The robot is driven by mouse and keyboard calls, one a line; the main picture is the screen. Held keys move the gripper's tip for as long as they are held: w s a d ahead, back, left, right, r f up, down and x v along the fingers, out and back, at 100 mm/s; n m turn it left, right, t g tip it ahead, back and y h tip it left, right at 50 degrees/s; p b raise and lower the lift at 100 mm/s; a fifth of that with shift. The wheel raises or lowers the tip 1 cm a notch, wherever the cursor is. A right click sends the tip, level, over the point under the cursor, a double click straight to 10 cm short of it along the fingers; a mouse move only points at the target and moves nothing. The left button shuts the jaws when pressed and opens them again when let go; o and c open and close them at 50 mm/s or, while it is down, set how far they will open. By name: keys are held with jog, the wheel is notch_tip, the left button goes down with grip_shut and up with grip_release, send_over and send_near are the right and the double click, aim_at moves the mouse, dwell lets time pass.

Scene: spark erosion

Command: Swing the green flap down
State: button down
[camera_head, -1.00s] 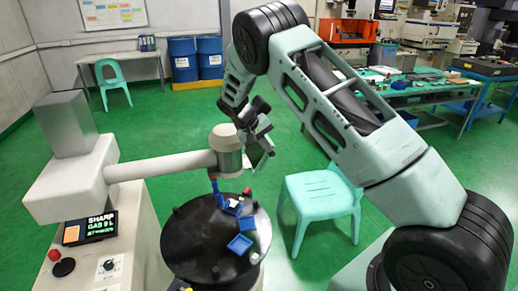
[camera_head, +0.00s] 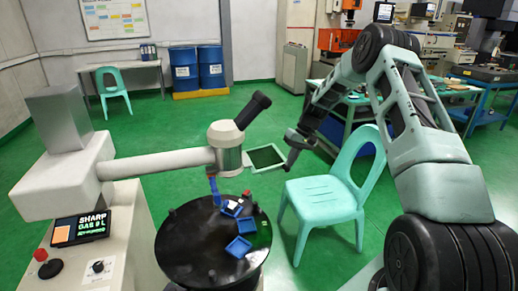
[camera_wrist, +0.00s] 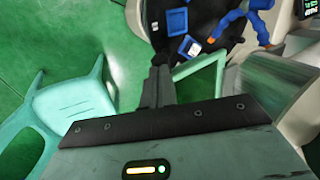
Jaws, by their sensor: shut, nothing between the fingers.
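The green flap (camera_head: 266,158) is a square panel with a pale green rim and a dark green middle. In the head view it juts out to the right of the grey machine head (camera_head: 229,150), lying roughly flat or slightly tilted. My gripper (camera_head: 289,168) is shut and empty, just right of the flap's outer edge, pointing down. In the wrist view the closed fingers (camera_wrist: 160,68) are left of the flap's pale rim (camera_wrist: 206,78). I cannot tell whether they touch it. Part of the flap is hidden behind my gripper's mount in the wrist view.
A black lever (camera_head: 253,110) sticks up from the head. Below it, a round black table (camera_head: 185,245) holds blue blocks (camera_head: 239,247). A mint chair (camera_head: 325,200) stands close to the right. A control panel (camera_head: 84,228) stands at left. Green floor is free behind the flap.

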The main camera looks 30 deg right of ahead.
notch_tip(320, 180, down, 12)
jog(key=t+y+b, duration=0.2)
jog(key=y+b, duration=0.6)
jog(key=b, duration=0.4)
jog(key=shift+w+a+f+t+y+b, duration=0.5)
jog(key=shift+a+f+y+b, duration=0.95)
jog(key=shift+b, duration=1.2)
jog(key=shift+w+a+f+t+y+b, duration=0.55)
jog(key=shift+a+f+y+b, duration=0.45)
jog(key=shift+a+y+b, duration=1.3)
jog(key=shift+w+a+f+t+y+b, duration=0.5)
jog(key=shift+a+f+y+b, duration=0.9)
jog(key=shift+b, duration=1.55)
jog(key=shift+s+d+r, duration=0.1)
jog(key=shift+d+r, duration=0.1)
